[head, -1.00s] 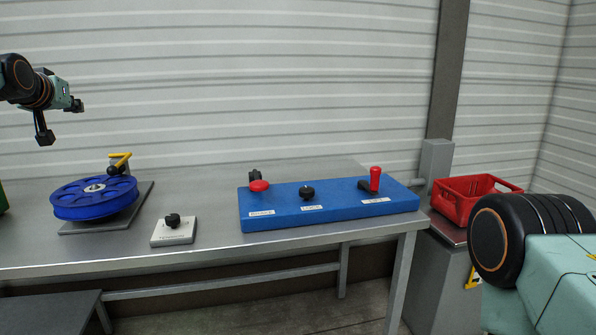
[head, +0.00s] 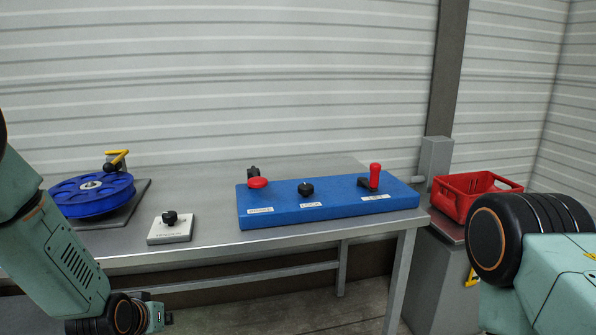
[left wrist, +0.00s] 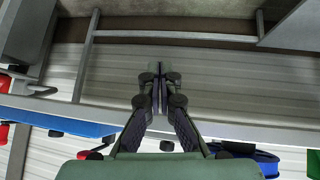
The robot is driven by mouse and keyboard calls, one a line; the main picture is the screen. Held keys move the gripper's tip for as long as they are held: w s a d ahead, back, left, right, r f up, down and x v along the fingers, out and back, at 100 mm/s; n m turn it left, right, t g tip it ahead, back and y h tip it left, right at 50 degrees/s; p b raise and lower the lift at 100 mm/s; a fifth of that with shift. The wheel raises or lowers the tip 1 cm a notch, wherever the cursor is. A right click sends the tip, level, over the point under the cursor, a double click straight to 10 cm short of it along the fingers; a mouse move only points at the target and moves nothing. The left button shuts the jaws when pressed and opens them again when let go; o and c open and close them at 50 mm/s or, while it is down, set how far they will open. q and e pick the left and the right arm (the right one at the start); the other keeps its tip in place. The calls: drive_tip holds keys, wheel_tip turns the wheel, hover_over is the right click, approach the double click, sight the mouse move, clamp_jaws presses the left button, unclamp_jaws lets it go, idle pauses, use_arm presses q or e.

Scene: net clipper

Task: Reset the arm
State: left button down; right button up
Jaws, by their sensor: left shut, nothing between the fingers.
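My left arm comes in at the lower left of the head view and hangs in front of the table (head: 290,234). Its gripper end (head: 166,318) is low, by the bottom edge, in front of the table's near side. In the left wrist view, which looks upside down, the left gripper's fingers (left wrist: 160,78) are together with nothing between them, apart from any object. My right arm shows only as a link at the lower right, and its gripper is out of view.
A blue reel (head: 75,201) lies on a grey plate by a yellow-handled part (head: 116,158). A white block (head: 168,234) carries a black knob. A blue panel (head: 330,215) holds red and black controls. A red crate (head: 455,201) stands at right. Bare tabletop lies between block and panel.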

use_arm(q)
drive_tip(key=s+d+f+g, duration=0.1)
drive_tip(key=s+f+g, duration=0.2)
drive_tip(key=s, duration=0.9)
drive_tip(key=s+d+f+m+g, duration=0.1)
drive_tip(key=s+d+f+g, duration=0.1)
drive_tip(key=s+f, duration=0.5)
drive_tip(key=s+d+f+g+b, duration=0.1)
drive_tip(key=s+f, duration=0.5)
drive_tip(key=s, duration=1.2)
drive_tip(key=d+g, duration=0.1)
drive_tip(key=g, duration=0.1)
drive_tip(key=shift+s+d+m+g, duration=0.2)
drive_tip(key=shift+m+g, duration=0.1)
drive_tip(key=c, duration=2.1)
unclamp_jaws()
